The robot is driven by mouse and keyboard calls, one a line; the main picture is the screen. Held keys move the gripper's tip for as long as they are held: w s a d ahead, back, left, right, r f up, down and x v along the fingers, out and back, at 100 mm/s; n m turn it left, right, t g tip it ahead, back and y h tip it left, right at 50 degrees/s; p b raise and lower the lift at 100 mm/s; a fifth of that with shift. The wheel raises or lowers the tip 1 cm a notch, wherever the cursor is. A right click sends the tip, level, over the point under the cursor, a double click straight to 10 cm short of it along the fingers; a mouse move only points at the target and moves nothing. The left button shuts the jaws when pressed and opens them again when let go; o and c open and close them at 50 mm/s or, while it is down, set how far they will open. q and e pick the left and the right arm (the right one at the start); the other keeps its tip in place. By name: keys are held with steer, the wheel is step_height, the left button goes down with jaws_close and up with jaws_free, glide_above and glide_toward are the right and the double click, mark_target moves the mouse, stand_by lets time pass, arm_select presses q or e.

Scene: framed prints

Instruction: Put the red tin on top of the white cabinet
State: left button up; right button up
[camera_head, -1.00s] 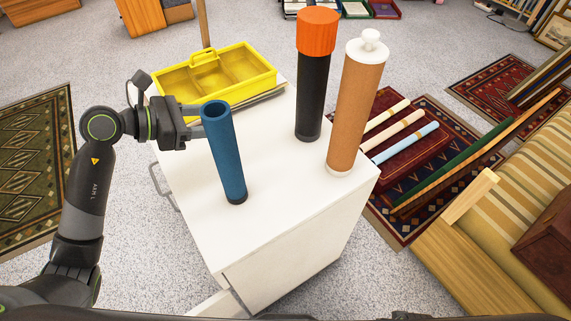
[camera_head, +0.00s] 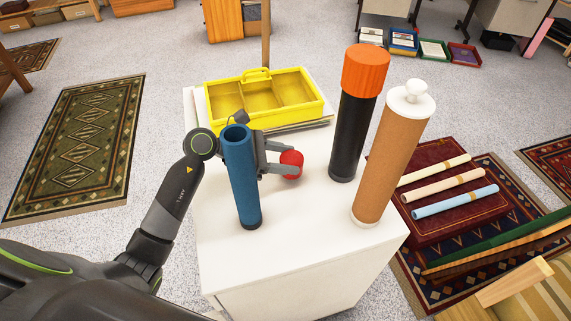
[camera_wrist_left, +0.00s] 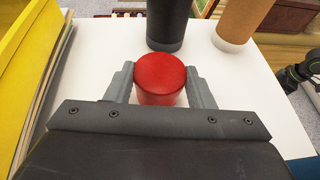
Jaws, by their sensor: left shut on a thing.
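The red tin (camera_head: 291,163) is a small round tin between the fingers of my left gripper (camera_head: 289,159), which is shut on it. The wrist view shows the tin's round red top (camera_wrist_left: 160,72) with a finger on each side. The tin is over the top of the white cabinet (camera_head: 290,225), behind and right of the blue tube. I cannot tell whether its base touches the cabinet top.
On the cabinet stand a blue tube (camera_head: 242,180), a black tube with an orange cap (camera_head: 357,120) and a brown cylinder with a white lid (camera_head: 393,155). A yellow caddy (camera_head: 263,92) is at the back. The cabinet top's front is clear.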

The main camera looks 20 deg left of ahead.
arm_select(q)
steer(key=shift+f, duration=0.85)
arm_select(e)
steer(key=shift+a+r, duration=0.1)
steer(key=shift+r, duration=0.25)
arm_select(q)
steer(key=shift+f, duration=0.15)
steer(key=o, duration=1.1)
steer(key=shift+c, duration=0.2)
arm_select(e)
steer(key=shift+w+r, duration=0.15)
steer(key=shift+r, duration=0.15)
arm_select(q)
steer(key=shift+r, duration=0.2)
steer(key=v, duration=1)
steer(key=shift+a+f, duration=0.1)
steer(key=shift+a, duration=0.05)
steer(key=shift+v, duration=0.95)
arm_select(e)
steer(key=shift+f, duration=0.45)
